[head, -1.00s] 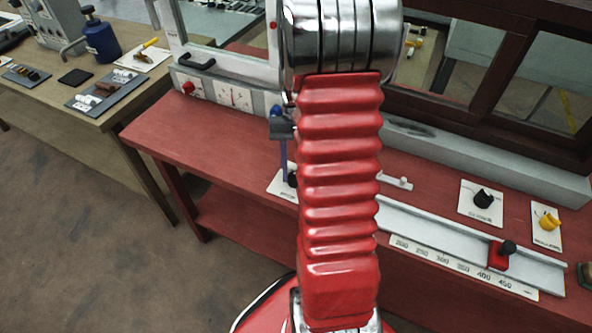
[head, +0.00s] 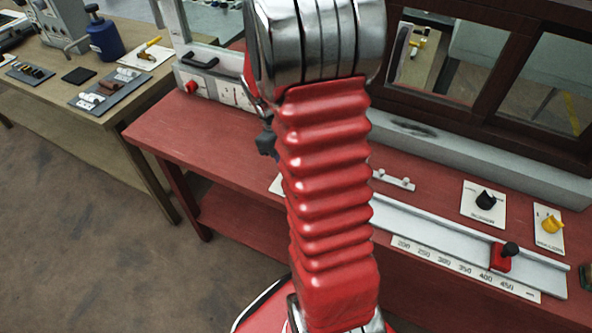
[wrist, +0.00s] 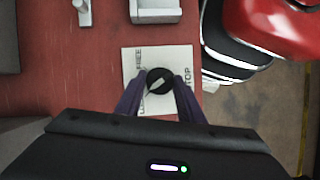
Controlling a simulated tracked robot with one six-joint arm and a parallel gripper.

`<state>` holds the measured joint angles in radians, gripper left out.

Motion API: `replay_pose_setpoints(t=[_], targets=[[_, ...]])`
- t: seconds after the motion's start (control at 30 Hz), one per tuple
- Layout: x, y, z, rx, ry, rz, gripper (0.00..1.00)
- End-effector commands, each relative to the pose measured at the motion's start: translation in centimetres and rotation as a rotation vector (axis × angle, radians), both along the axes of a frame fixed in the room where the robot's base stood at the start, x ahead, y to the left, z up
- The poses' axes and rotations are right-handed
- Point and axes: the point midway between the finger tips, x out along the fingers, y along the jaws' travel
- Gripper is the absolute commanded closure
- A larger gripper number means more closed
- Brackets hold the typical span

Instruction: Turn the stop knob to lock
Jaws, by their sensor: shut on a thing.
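The stop knob (wrist: 161,74) is a round black knob with a pale pointer mark, on a white plate (wrist: 183,53) in the wrist view. The plate reads FREE at its upper left, STOP along its right side, and a partly hidden word starting with "LO" at its lower left. My gripper (wrist: 160,84) has its purple fingers on either side of the knob, shut on it. Which end of the mark points the way is hard to tell. In the head view my arm hides the knob and fingers; only a plate corner (head: 275,184) shows.
A white rail (head: 440,238) with a red stop block (head: 501,258) and a scale runs right along the red bench. Black (head: 485,199) and yellow (head: 551,224) knobs sit on plates behind it. The bench's left part (head: 190,140) is clear.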

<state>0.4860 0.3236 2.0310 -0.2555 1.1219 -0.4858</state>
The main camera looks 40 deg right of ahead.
Motion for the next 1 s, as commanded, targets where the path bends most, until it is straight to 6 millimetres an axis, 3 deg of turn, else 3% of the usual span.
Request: replay_pose_setpoints(t=[0.3,0.87,0.9,1.0], targets=[[0.02,0.15,0.02,-0.001,-0.001,0.17,0.88],[0.01,0.14,0.0,-0.001,-0.001,0.209,0.88],[0.01,0.15,0.0,-0.001,-0.001,0.209,0.63],[0.0,0.15,-0.01,0.0,-0.001,0.209,0.56]])
